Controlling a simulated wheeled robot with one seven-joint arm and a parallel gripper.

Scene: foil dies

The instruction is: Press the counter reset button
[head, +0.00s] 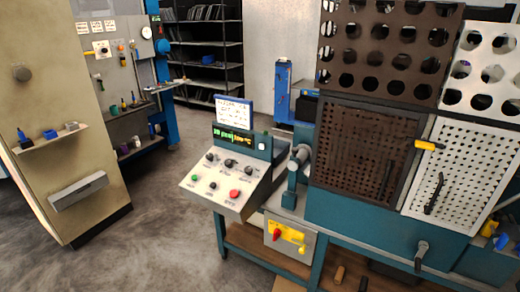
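A control console (225,182) with a sloped light panel stands near the middle of the head view. Its lower row has a green button (194,178), a small black button (213,186) and a red button (234,194). Above them are dark knobs (229,163). A lit display (233,137) with green and yellow text sits over the panel, with a small pale round part (262,146) at its right. The labels are too small to read, so I cannot tell which control is the counter reset button. My gripper is not in view.
A teal bench (370,226) with perforated dark and white plates stands right of the console. A yellow box (285,237) with a red knob hangs on its front. A beige panel with a small shelf (50,138) stands at the left. Grey floor (150,240) lies open between them.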

